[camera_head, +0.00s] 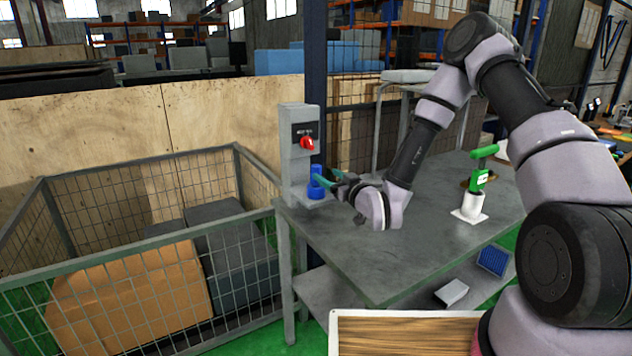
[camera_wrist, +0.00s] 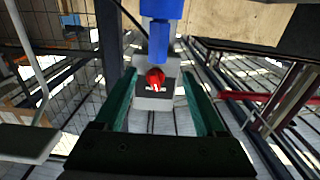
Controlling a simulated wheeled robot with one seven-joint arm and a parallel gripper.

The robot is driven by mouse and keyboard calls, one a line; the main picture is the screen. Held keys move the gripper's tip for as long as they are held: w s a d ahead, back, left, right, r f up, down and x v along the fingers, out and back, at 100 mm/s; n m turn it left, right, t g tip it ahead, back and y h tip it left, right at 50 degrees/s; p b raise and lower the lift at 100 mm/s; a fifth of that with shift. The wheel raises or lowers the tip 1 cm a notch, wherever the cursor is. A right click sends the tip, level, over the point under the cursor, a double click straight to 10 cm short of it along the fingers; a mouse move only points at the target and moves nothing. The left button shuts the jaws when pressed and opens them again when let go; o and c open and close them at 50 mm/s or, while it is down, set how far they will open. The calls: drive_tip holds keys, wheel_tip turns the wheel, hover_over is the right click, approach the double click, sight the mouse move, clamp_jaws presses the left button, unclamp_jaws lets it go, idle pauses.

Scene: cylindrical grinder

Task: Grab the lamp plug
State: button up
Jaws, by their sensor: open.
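The blue lamp plug (camera_head: 315,187) sits low on the front of a grey switch post (camera_head: 296,160) at the table's left corner. My gripper (camera_head: 325,178) is open with its green fingers at the plug, partly overlapping it in the head view. In the wrist view the blue plug (camera_wrist: 161,28) appears at the top centre, in line with the gap between the open fingers (camera_wrist: 157,74). The red knob (camera_wrist: 155,77) on the post shows below it. Nothing is held. I cannot tell whether the fingers touch the plug.
The grey table (camera_head: 400,245) carries a green-handled tool (camera_head: 480,178) in a white holder (camera_head: 472,207). A wire cage (camera_head: 130,245) with boxes stands left of the post. A blue upright (camera_head: 316,60) rises behind it. The table's middle is clear.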

sight(319, 168)
drive_tip(key=x, duration=0.6)
drive_tip(key=shift+w, duration=0.45)
clamp_jaws()
